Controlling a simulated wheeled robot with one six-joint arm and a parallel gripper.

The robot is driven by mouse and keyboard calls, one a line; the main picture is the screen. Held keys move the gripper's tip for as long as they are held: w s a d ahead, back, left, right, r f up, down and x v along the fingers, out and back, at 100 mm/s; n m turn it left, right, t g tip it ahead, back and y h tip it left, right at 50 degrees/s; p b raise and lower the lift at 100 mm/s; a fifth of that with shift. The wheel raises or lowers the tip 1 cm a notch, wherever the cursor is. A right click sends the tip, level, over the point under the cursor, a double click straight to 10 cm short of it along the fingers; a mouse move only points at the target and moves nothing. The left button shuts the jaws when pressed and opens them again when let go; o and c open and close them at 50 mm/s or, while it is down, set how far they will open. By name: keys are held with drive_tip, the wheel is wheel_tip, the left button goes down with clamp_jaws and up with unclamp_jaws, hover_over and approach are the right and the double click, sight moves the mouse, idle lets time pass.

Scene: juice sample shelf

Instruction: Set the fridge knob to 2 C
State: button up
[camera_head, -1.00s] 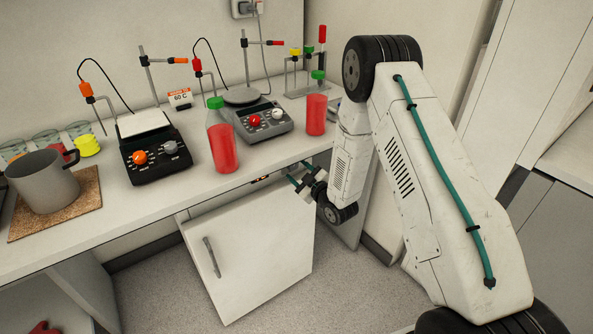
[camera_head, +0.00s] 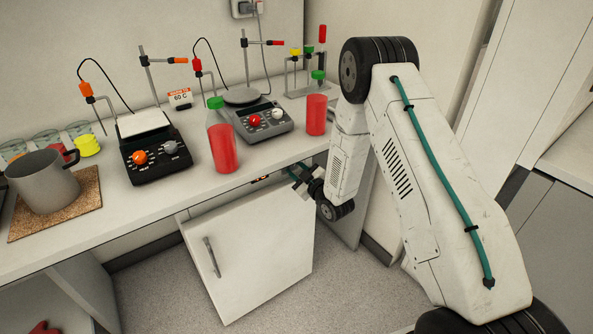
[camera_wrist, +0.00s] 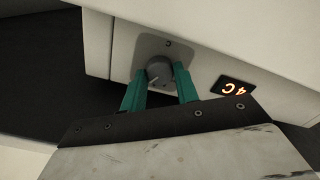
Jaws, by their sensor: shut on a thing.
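In the wrist view the round grey fridge knob (camera_wrist: 160,72) sits on a grey plate (camera_wrist: 168,47) on the white panel. My gripper (camera_wrist: 162,78) has its two green fingers on either side of the knob, shut on it. In the head view my gripper (camera_head: 299,178) is under the bench edge, above the fridge door, and the knob is hidden there.
The bench (camera_head: 185,193) holds a red juice bottle (camera_head: 223,148), a smaller red bottle (camera_head: 316,114), two hotplates and a grey pot (camera_head: 42,180).

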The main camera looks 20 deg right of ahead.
drive_tip(key=shift+m, duration=2.7)
drive_tip(key=o, duration=1)
drive_tip(key=shift+c, duration=0.2)
drive_tip(key=v, duration=0.7)
drive_tip(key=shift+s+d, duration=0.15)
drive_tip(key=shift+s, duration=0.2)
